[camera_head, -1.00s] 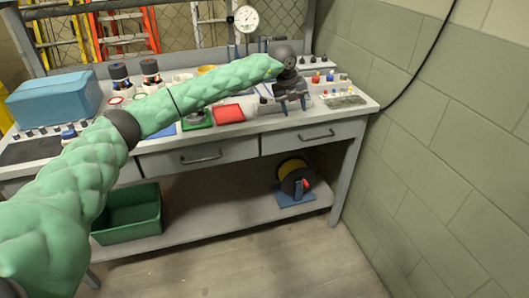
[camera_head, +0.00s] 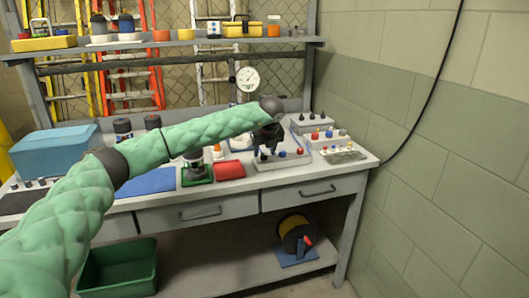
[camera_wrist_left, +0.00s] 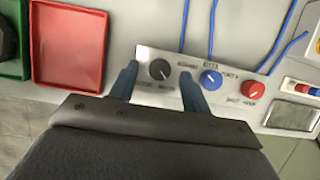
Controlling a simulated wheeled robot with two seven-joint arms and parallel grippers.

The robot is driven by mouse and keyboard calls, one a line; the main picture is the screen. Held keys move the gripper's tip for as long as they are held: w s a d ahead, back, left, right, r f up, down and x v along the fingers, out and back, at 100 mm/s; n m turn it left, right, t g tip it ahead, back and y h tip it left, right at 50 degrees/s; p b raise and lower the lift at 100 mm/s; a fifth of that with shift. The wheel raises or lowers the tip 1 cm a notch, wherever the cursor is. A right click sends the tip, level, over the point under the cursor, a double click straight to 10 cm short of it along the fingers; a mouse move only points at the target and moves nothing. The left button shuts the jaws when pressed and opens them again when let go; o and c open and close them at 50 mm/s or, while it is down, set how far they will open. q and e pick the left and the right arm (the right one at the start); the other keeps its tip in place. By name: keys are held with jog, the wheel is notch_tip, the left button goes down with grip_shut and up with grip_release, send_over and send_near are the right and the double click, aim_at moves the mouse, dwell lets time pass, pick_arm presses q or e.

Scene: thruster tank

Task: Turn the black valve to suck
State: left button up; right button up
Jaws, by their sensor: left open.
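A light panel (camera_wrist_left: 220,80) on the bench carries a black valve knob (camera_wrist_left: 158,69), a blue knob (camera_wrist_left: 210,79) and a red knob (camera_wrist_left: 252,90), with small labels too blurred to read surely. My left gripper (camera_wrist_left: 159,72) is open, with one finger on either side of the black knob in the wrist view. I cannot tell whether the fingers touch it. In the head view my left gripper (camera_head: 267,148) is over the left part of the panel (camera_head: 284,163) and covers the black knob. The blue knob (camera_head: 282,154) and red knob (camera_head: 299,151) show there. My right gripper is not in view.
A red tray (camera_head: 229,170) and a green tray (camera_head: 196,178) lie left of the panel. A gauge (camera_head: 247,79) stands behind. Blue hoses (camera_wrist_left: 212,28) run from the panel. The concrete wall is at right.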

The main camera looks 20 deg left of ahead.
pick_arm(q)
jog(key=shift+w+a+f, duration=0.1)
jog(key=shift+w+f, duration=0.05)
jog(key=shift+f, duration=0.4)
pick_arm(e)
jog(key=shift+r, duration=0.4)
pick_arm(q)
jog(key=c, duration=1)
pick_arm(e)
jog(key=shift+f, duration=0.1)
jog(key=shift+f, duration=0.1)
